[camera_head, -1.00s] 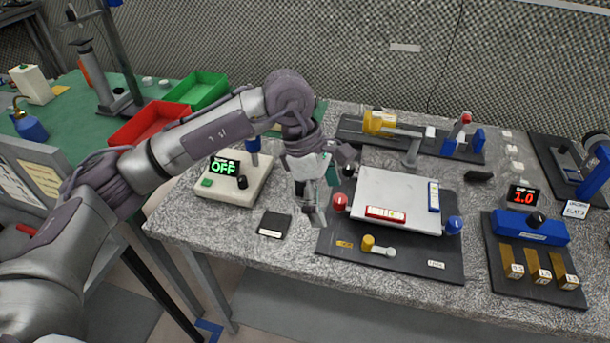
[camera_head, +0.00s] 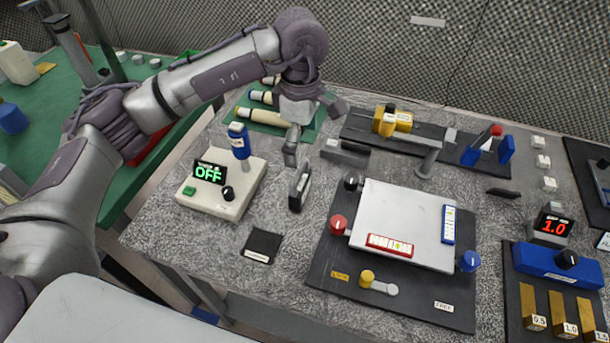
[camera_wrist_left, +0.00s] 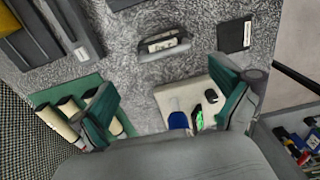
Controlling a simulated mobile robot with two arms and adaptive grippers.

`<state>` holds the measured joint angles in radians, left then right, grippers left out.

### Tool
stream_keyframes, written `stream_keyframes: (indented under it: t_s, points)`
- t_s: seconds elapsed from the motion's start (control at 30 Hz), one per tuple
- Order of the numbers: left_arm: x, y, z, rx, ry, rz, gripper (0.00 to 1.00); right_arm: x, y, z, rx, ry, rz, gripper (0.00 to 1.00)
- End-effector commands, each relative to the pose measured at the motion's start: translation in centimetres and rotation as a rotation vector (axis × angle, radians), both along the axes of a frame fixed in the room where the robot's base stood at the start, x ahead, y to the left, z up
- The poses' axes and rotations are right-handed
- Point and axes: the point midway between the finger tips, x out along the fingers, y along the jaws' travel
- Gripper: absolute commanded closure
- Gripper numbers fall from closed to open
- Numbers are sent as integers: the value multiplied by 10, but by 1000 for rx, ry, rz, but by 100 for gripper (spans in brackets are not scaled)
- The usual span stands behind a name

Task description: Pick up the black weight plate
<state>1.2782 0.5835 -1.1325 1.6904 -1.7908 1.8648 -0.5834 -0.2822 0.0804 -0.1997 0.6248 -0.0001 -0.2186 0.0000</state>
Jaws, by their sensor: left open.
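A small dark plate-like piece (camera_head: 299,186) stands upright on the grey speckled table in the head view. I take it as the black weight plate, though I cannot be sure. In the left wrist view it is a dark rounded piece (camera_wrist_left: 163,44) with a pale label, beyond the fingertips. A flat black square (camera_head: 262,246) with a white label lies nearer the table's front edge; it also shows in the wrist view (camera_wrist_left: 234,35). My left gripper (camera_head: 292,145) is open and empty, above and behind the upright piece. Its green-padded fingers (camera_wrist_left: 170,105) are spread wide. My right gripper is not visible.
A cream control box (camera_head: 222,190) reading OFF, with a blue-topped post, stands left of the upright piece. A black board (camera_head: 325,270) with a pale plate and coloured knobs lies to its right. Pale cylinders on a green mat (camera_head: 290,125) lie behind. Bare table separates the upright piece and square.

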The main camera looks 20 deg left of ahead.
Motion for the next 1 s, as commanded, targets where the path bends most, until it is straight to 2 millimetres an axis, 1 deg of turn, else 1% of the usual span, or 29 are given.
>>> stream_keyframes:
  t_s: [0.2,0.33,0.43,0.53,0.63,0.7,0.83,1.0]
  points:
    - [-2,0,-43,-1,6,-1,0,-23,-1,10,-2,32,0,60]
    - [-1,0,-64,0,5,1,0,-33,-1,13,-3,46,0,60]
    - [-1,0,-72,-1,2,-1,0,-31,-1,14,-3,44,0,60]
    - [-1,0,-77,-1,3,-2,0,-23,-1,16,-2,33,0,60]
    - [-1,1,-88,-1,6,0,0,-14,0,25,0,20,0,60]
    - [-1,1,-98,0,6,0,0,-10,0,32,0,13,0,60]
    - [-1,1,-118,-1,5,0,0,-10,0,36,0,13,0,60]
    - [0,1,-128,0,1,-1,0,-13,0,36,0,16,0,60]
